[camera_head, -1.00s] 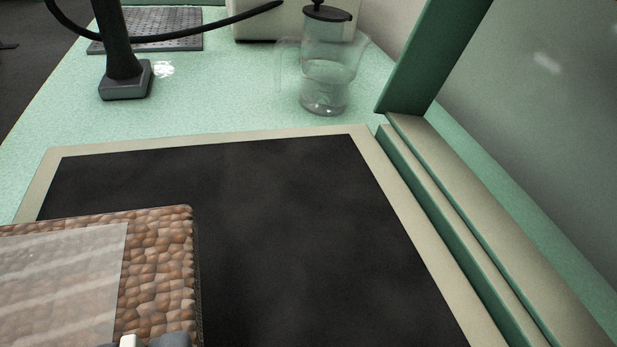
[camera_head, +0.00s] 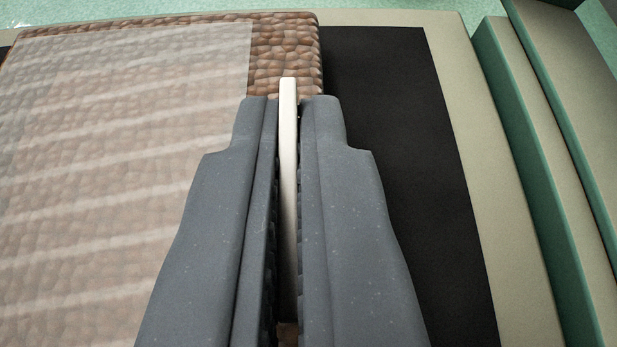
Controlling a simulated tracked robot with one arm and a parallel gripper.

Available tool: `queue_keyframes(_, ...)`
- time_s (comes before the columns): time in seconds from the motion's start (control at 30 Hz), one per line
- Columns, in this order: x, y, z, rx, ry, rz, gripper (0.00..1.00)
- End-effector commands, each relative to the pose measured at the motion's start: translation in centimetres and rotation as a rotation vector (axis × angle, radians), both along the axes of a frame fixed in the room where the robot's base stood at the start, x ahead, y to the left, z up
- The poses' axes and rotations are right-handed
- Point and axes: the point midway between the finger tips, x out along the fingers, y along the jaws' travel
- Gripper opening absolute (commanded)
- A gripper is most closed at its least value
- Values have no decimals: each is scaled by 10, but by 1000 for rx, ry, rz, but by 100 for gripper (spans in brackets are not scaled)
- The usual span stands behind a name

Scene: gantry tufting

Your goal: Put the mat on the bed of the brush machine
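The mat (camera_head: 290,48) has a brown, cobble-like surface, with a clear striped sheet over most of its left part. A thin pale upright strip (camera_head: 288,88) stands near its right side. My gripper (camera_head: 290,100) is closed around this strip, one dark grey finger on each side. The mat lies over the left and middle of the black bed (camera_head: 400,130) of the machine. Its far edge overlaps the bed's beige border (camera_head: 445,60). I cannot tell whether the mat rests on the bed or hangs just above it. My fingers hide the mat's near right part.
A strip of black bed is bare right of the mat. Green and beige rails (camera_head: 520,130) run along the bed's right side. A speckled pale green surface (camera_head: 420,5) shows beyond the far border.

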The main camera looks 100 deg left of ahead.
Motion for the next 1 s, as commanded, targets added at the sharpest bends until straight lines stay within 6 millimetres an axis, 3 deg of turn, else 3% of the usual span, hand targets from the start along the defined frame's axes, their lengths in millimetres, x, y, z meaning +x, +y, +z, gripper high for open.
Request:
queue_keyframes(0.1, -1, 0, -10, 1, 2, 0, 0)
queue_keyframes(0.4, 0, 0, -10, 1, 0, 1, 0)
queue_keyframes(0.5, 0, 0, -10, 1, -1, 2, 25)
queue_keyframes(0.83, 0, 0, -9, 1, -1, 2, 25)
queue_keyframes(1.0, 4, -14, -2, 1, -3, -1, 25)
